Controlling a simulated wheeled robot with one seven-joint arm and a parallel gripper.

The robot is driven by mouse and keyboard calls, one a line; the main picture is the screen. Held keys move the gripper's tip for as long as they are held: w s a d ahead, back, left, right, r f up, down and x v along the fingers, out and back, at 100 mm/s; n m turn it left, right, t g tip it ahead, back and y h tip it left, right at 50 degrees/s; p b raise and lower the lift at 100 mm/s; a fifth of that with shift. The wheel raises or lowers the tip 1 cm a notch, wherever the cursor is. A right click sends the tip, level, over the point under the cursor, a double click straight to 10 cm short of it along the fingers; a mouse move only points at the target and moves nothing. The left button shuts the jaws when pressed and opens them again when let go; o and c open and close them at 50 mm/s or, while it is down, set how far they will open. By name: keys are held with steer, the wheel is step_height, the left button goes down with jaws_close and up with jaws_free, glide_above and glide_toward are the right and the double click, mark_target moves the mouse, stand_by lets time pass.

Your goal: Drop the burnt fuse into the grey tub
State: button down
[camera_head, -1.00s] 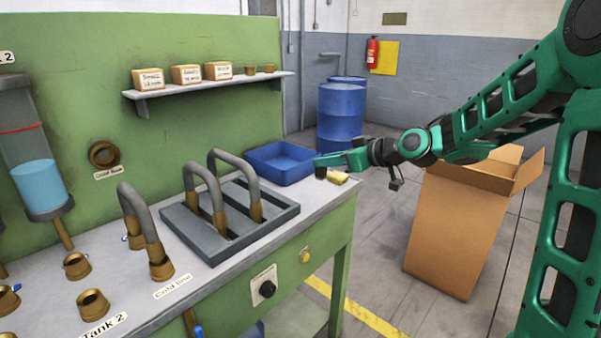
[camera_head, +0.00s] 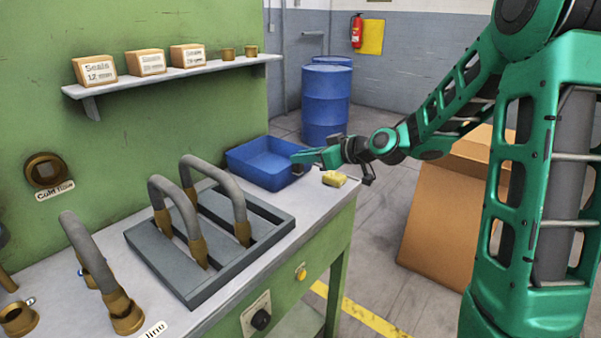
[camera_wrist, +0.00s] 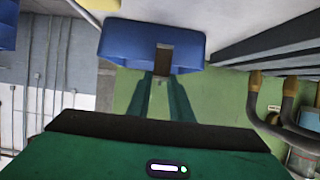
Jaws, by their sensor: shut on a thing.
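My gripper (camera_head: 299,161) is at the right end of the bench, by the rim of a blue tub (camera_head: 240,167). It is shut on a small dark brown piece (camera_wrist: 163,60), seen between the fingertips in the wrist view with the blue tub (camera_wrist: 115,42) behind it. The piece is too small to tell for certain that it is the burnt fuse. In the head view the piece is at the tub's right side; I cannot tell whether it is over the inside. The tub looks empty where I see into it. I see no grey tub.
A yellow sponge-like block (camera_head: 334,179) lies by the bench's right edge. A grey slotted rack (camera_head: 215,245) with bent pipes stands left of the blue tub. A shelf (camera_head: 180,74) holds small boxes above. A cardboard box (camera_head: 437,225) and blue drums (camera_head: 326,102) stand beyond.

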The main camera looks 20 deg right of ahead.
mark_target(302, 170)
steer(key=shift+d+f, duration=0.15)
steer(key=shift+f, duration=2.05)
steer(key=c, duration=1.6)
jaws_free()
steer(key=shift+f, duration=0.1)
